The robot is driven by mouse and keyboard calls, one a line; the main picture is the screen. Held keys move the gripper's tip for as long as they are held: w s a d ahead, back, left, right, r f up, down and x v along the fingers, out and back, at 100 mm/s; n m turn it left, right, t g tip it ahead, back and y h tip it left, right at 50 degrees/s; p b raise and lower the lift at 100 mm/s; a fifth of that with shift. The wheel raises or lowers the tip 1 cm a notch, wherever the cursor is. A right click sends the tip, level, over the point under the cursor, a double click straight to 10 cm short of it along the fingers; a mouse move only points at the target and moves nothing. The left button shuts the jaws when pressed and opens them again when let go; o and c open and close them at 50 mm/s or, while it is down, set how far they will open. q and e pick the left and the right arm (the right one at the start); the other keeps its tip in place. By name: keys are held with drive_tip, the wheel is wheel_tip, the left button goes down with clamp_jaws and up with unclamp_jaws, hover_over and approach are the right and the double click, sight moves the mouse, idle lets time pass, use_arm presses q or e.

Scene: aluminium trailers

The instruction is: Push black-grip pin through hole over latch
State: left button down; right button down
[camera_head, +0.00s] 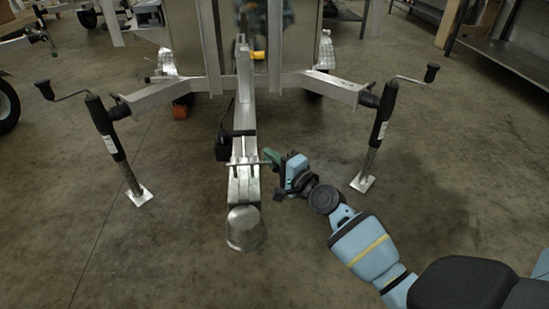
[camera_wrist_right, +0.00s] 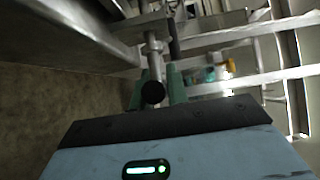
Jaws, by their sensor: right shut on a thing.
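My right gripper (camera_head: 272,158) is at the right side of the trailer's metal coupler (camera_head: 244,188), with its green fingers shut on the black-grip pin. In the right wrist view the pin's round black end (camera_wrist_right: 152,93) shows between the green fingers (camera_wrist_right: 155,88), with its metal shaft running away toward the coupler. In the head view a thin metal rod (camera_head: 246,163), apparently the pin, lies crosswise at the coupler and shows on its left side too. I cannot tell how deep the pin sits in the hole. The latch is too small to make out clearly. My left gripper is out of view.
A rounded metal cup (camera_head: 245,229) is at the coupler's front end. A black box (camera_head: 222,149) sits at its left side. Crank jacks stand left (camera_head: 115,145) and right (camera_head: 377,135). The concrete floor in front is clear.

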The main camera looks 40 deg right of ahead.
drive_tip(key=shift+w+a, duration=0.3)
drive_tip(key=shift+a, duration=0.2)
drive_tip(key=c, duration=1.3)
unclamp_jaws()
drive_tip(key=shift+s, duration=0.1)
drive_tip(key=s+p, duration=0.1)
drive_tip(key=s, duration=0.6)
drive_tip(key=shift+s+d+p, duration=0.3)
drive_tip(key=shift+d+p, duration=0.05)
